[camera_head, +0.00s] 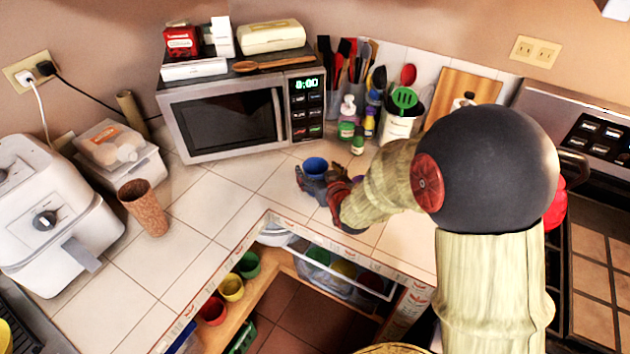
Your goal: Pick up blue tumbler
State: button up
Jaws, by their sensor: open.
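The blue tumbler (315,166) stands on the white tiled counter in front of the microwave. Only its upper part shows clearly; its lower part is hidden by my gripper. My gripper (309,182) is at the tumbler, low over the counter, with its fingers on the near side of it. The fingers are open. The frame does not show clearly whether they touch the tumbler or reach around it. My arm comes in from the right.
A microwave (236,120) stands behind the tumbler. Bottles and a utensil holder (398,126) stand behind to the right. A brown cup (143,207) and a white air fryer (54,217) are at the left. The counter between brown cup and gripper is clear.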

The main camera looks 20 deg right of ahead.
aim_at(312, 169)
jog(key=w+f, duration=0.1)
jog(key=w, duration=0.1)
jog(key=w+f+b, duration=0.1)
jog(key=shift+w+a+f+b, duration=0.3)
jog(key=shift+w+a+f, duration=0.05)
jog(key=shift+a, duration=0.05)
jog(key=shift+w, duration=0.45)
jog(key=c, duration=0.3)
jog(key=c, duration=1.1)
